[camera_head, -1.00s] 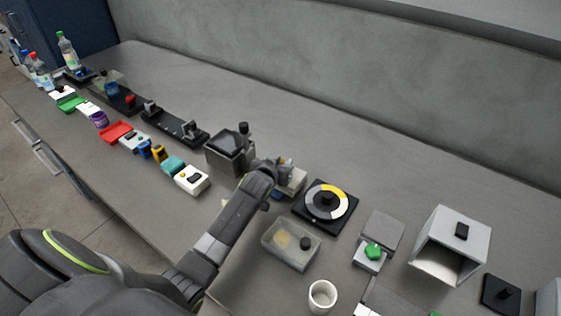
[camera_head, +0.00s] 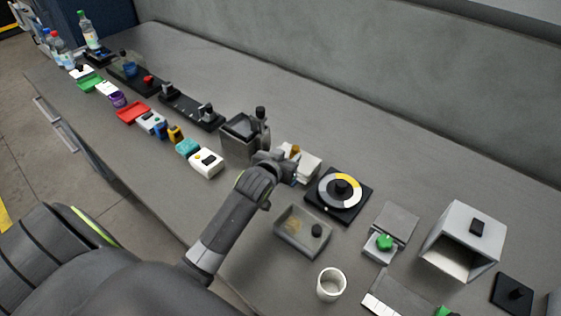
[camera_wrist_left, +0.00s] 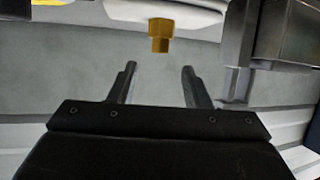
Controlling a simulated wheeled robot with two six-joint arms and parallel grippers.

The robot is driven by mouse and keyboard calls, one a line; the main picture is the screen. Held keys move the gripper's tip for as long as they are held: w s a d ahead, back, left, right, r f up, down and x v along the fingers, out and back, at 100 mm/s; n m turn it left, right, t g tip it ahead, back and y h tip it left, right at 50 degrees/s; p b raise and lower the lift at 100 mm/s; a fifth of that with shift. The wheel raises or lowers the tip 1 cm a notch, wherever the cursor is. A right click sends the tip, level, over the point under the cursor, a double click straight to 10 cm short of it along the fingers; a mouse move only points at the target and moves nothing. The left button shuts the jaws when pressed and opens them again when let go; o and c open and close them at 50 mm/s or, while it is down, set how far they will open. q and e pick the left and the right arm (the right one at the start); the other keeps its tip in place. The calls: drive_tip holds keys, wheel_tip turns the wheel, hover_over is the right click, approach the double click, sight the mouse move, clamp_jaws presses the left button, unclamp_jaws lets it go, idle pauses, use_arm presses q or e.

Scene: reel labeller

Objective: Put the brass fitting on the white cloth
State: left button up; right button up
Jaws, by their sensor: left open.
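The brass fitting (camera_head: 295,150) is a small golden stepped piece. It shows against a white, pale object (camera_head: 309,165) near the middle of the bench; whether that is the white cloth I cannot tell. In the left wrist view the fitting (camera_wrist_left: 160,35) lies beyond my left gripper's fingertips, roughly between them and apart from them. My left gripper (camera_wrist_left: 159,75) is open and empty; in the head view the gripper (camera_head: 288,170) is close to the white object and partly covers it. My right gripper is not in view.
A dark grey boxy device (camera_head: 243,135) stands just left of my gripper, and a dial on a black plate (camera_head: 321,209) stands to its right. Open bench lies behind, toward the wall.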

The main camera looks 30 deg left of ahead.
use_arm(q)
drive_tip(key=v, duration=0.4)
idle(0.6)
